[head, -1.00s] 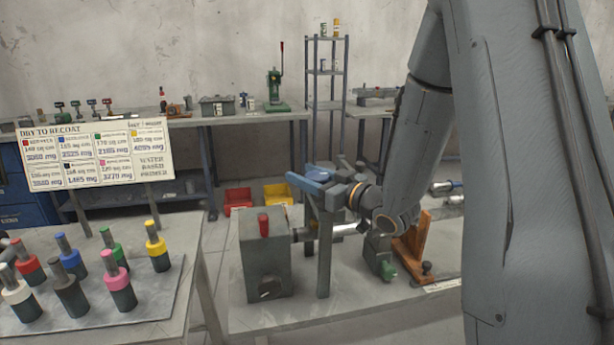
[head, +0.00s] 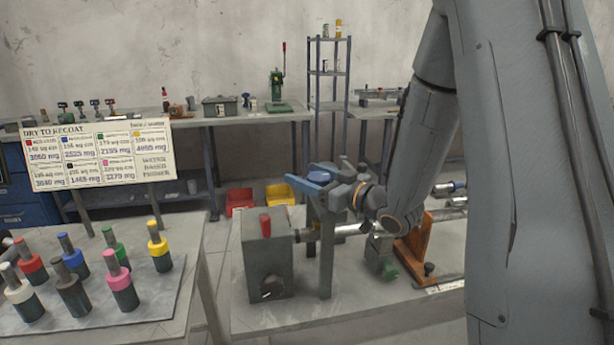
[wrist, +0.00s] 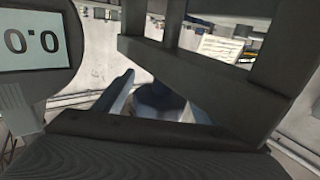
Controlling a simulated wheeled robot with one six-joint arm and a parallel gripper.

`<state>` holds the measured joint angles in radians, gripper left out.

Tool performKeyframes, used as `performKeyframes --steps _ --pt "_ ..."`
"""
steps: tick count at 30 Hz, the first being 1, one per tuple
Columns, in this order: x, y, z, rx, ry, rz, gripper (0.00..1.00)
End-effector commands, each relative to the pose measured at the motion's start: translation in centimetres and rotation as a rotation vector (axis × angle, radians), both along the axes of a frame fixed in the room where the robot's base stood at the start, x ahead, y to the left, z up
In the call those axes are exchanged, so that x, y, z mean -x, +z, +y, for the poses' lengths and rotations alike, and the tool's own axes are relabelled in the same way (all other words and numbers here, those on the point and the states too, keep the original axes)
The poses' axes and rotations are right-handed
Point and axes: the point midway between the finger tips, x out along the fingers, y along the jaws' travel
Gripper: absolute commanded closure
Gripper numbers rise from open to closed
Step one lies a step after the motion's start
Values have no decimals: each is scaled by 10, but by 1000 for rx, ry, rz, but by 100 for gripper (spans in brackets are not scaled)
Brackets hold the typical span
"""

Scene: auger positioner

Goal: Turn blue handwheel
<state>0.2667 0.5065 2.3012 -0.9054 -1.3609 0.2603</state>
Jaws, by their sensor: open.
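The blue handwheel (head: 316,181) sits on top of the dark grey post in the middle of the head view. My gripper (head: 337,184) comes in from the right at the handwheel's height and partly covers its right side. The jaws are open; I cannot tell whether they touch the wheel. In the wrist view, blue parts of the handwheel (wrist: 158,103) show beyond the dark gripper parts, which hide much of it. A display reading 0.0 (wrist: 35,42) stands at the upper left of the wrist view.
A grey box with a red knob (head: 265,224) stands left of the post. A shiny shaft (head: 350,230) runs right to an orange stand (head: 416,250). Several colour-banded cylinders stand on the near left table (head: 150,322) by a sign (head: 100,152). Shelves stand behind.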

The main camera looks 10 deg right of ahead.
Motion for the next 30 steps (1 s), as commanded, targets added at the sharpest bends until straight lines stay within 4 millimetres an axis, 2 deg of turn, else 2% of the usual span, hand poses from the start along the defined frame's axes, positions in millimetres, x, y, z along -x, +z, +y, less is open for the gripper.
performKeyframes --steps 15,30 --pt "56 0 -41 0 -2 -2 36" --pt "63 4 -43 -1 0 -1 36"
